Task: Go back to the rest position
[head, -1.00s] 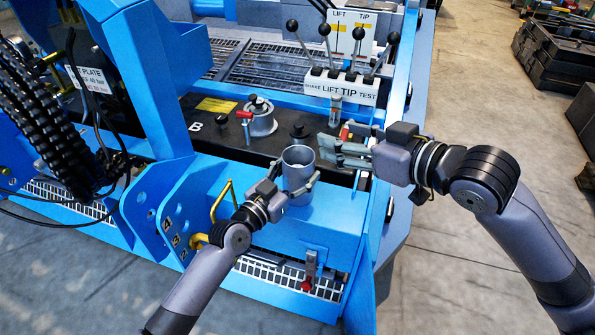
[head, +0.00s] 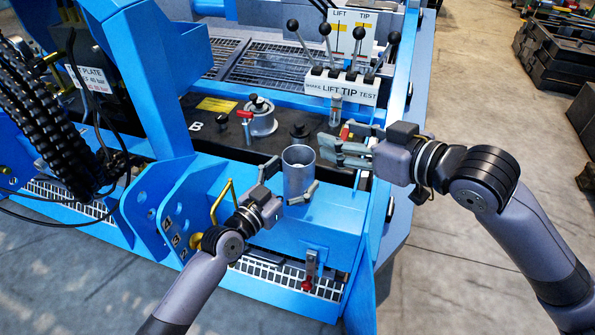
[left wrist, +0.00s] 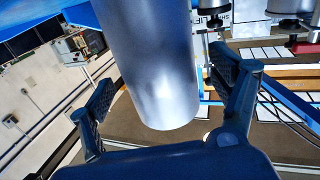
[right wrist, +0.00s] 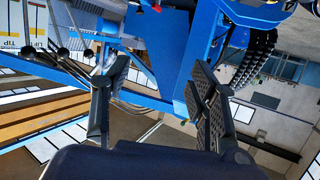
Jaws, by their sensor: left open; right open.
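A grey metal cylinder, open at the top, (head: 299,175) stands upright on the blue machine's front ledge (head: 300,230). My left gripper (head: 290,181) is open at the cylinder's near left side, with its fingers spread. In the left wrist view the cylinder (left wrist: 155,65) stands in front of the spread fingers, nothing gripped. Whether a finger touches it, I cannot tell. My right gripper (head: 330,150) is open and empty, just right of the cylinder and above the machine. The right wrist view shows empty space between its fingers (right wrist: 158,95).
Levers with black knobs (head: 325,30) stand behind a "LIFT TIP TEST" label. A red-handled valve (head: 260,118) and a clear tube (head: 335,112) are on the black panel. A yellow handle (head: 221,200) is left of my left gripper. Black hoses hang at left.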

